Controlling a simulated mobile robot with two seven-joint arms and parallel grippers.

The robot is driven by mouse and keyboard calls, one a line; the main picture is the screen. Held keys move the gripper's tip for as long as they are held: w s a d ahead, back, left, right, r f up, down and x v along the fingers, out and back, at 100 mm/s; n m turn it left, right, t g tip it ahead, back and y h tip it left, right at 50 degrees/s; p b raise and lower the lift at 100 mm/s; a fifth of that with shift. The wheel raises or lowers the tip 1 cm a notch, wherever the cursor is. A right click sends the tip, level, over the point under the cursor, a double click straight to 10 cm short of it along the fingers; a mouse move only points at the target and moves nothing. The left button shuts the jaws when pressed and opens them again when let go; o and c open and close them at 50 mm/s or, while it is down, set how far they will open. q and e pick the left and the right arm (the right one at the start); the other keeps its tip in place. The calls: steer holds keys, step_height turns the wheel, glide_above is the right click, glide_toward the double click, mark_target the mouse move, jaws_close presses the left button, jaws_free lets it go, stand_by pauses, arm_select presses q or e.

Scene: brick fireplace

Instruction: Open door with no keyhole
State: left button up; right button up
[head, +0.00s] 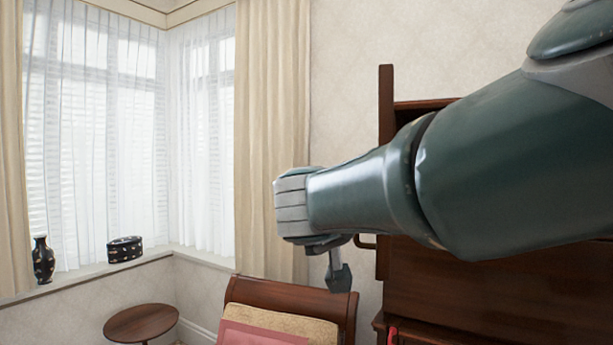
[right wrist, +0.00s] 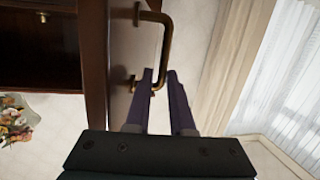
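A dark wooden cabinet (head: 470,290) stands at the right in the head view, largely hidden by my right arm. Its door (head: 386,90) shows nearly edge-on and stands open, swung out from the cabinet front. In the right wrist view the door face (right wrist: 122,45) carries a brass bar handle (right wrist: 163,42). I see no keyhole on the visible part. My right gripper (right wrist: 160,75) has its two fingers apart, with the handle's lower end at the fingertips; I cannot tell if they touch. It also shows in the head view (head: 340,278). My left gripper is out of view.
A wooden chair (head: 345,300) with pink and beige cushions stands below my right gripper. A round side table (head: 140,322) is at lower left. A dark vase (head: 43,260) and a black box (head: 125,249) sit on the windowsill. Flowers (right wrist: 15,118) show in the wrist view.

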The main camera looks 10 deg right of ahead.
arm_select(q)
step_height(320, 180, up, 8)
steer(key=p, duration=0.6)
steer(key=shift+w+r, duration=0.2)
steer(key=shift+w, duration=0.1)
arm_select(e)
step_height(320, 180, up, 19)
steer(key=w+t+h, duration=0.1)
steer(key=w, duration=0.1)
steer(key=shift+f+m+t, duration=0.2)
steer(key=shift+m+t, duration=0.1)
steer(key=shift+t, duration=0.1)
